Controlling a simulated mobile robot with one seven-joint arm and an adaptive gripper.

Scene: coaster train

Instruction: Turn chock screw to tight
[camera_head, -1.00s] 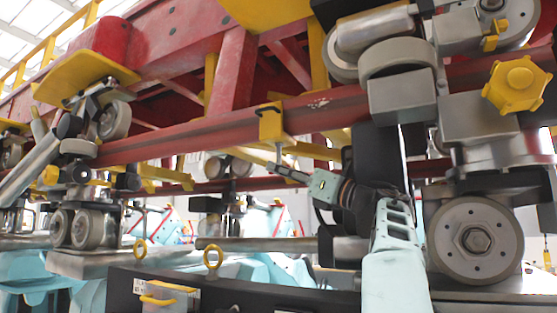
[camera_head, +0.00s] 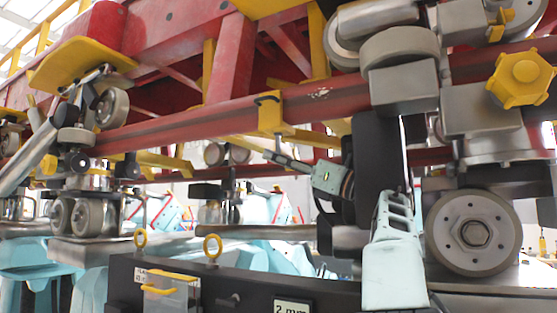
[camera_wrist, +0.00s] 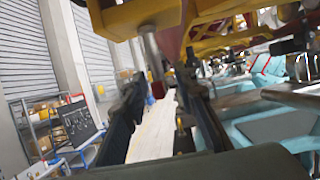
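A yellow bracket (camera_head: 270,114) clamps the red rail, with a thin grey rod hanging below it; I take this for the chock screw, though it is very small in the head view. In the wrist view the grey screw rod (camera_wrist: 153,55) hangs from the yellow bracket (camera_wrist: 135,18), just beyond and between my fingertips. My gripper (camera_head: 272,154) is just below the bracket. In the wrist view my gripper (camera_wrist: 160,88) has its two dark fingers apart. I see no clear contact with the rod, and the screw's lower end is partly hidden.
The red rail (camera_head: 220,122) runs above my gripper. Wheels (camera_head: 474,233) and a yellow knob (camera_head: 519,79) stand at right. A black panel with a sign (camera_head: 292,308) and yellow ring bolts (camera_head: 212,248) lies below. A shelf rack (camera_wrist: 75,130) is farther off.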

